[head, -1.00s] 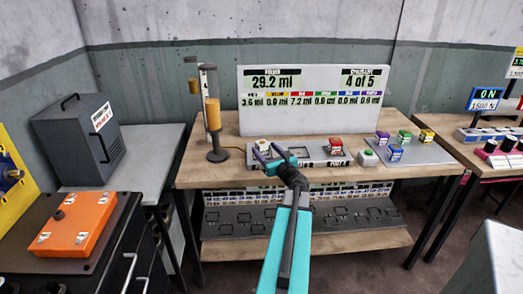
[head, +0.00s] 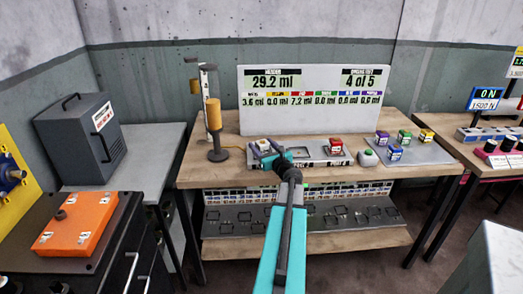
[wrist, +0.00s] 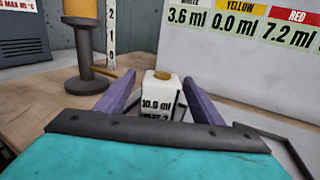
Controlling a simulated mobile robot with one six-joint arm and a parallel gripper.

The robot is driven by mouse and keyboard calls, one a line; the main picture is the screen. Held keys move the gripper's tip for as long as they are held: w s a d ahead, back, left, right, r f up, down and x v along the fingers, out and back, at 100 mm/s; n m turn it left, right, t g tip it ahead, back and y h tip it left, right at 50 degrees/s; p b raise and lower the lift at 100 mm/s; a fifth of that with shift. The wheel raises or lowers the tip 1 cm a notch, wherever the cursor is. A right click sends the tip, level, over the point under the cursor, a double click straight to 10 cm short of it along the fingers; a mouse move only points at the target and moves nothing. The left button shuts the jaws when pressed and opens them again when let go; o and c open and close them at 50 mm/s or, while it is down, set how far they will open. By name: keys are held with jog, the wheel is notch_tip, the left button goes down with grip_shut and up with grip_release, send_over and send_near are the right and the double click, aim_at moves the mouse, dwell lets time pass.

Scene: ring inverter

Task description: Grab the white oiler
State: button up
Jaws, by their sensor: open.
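The white oiler (wrist: 160,94) is a small white box with a yellowish cap, marked 10.0 ml, in the middle of the wrist view. In the head view the white oiler (head: 262,145) sits at the left end of a grey tray (head: 312,163) on the wooden table. My gripper (wrist: 157,88) is open, with its two purple fingers on either side of the oiler in the picture; I cannot tell whether they touch it. My gripper (head: 263,153) also shows in the head view, low over the tray's left end.
A red oiler (head: 336,145) stands at the tray's right end. Several coloured oilers stand on a grey plate (head: 423,155) farther right. An orange cylinder on a stand (head: 214,118) is close on the left, and a white display board (head: 312,118) stands behind.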

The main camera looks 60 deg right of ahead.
aim_at(259, 141)
jog(key=shift+p+x, duration=0.55)
jog(key=shift+x, duration=1.35)
jog(key=shift+d, duration=0.1)
jog(key=shift+c, duration=0.4)
jog(key=c, duration=1.1)
